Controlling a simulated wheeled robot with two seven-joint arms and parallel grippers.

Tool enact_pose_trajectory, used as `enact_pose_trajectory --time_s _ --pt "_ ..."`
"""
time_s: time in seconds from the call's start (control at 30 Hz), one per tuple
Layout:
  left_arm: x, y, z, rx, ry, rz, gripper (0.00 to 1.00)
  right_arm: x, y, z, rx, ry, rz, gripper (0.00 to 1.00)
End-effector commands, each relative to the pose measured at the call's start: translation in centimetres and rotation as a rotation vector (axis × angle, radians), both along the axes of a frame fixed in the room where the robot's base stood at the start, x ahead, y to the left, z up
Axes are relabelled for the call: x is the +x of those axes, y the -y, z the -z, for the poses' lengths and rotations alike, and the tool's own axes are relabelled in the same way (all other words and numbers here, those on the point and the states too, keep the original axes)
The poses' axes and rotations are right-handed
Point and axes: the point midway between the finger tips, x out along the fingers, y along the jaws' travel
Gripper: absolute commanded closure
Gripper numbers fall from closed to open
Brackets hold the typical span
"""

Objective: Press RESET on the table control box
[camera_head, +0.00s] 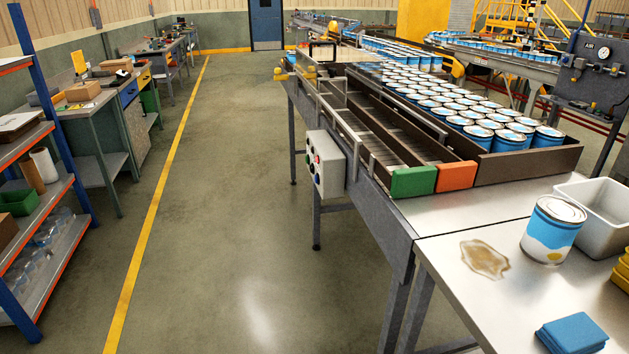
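A light grey control box (327,165) is mounted on the left side of the conveyor table, at its near end. The button labels are too small to read, so I cannot tell which is RESET. Neither my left gripper nor my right gripper is in view.
A single can (553,230), a brown spill (485,259), a blue cloth (572,334) and a white bin (603,208) occupy the near table. The floor (230,220) left is clear.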

Motion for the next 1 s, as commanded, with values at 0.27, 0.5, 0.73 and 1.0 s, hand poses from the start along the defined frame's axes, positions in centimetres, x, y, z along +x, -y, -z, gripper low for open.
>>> enact_pose_trajectory --time_s 0.27,0.5,0.73,1.0 --pt "-0.02 0.0 0.0 0.0 0.0 0.0 1.0 0.02 -0.34 0.01 0.003 0.0 0.001 0.03" --pt "-0.03 -0.01 0.0 0.0 -0.001 0.0 1.0 0.02 -0.36 0.01 0.003 0.0 0.001 0.03" --pt "-0.04 -0.02 0.0 0.0 -0.001 0.0 1.0 0.02 -0.34 0.01 0.003 0.0 0.001 0.03" --pt "-0.05 -0.02 0.0 0.0 -0.001 0.0 1.0 0.01 -0.18 0.01 0.002 0.0 0.001 0.03"
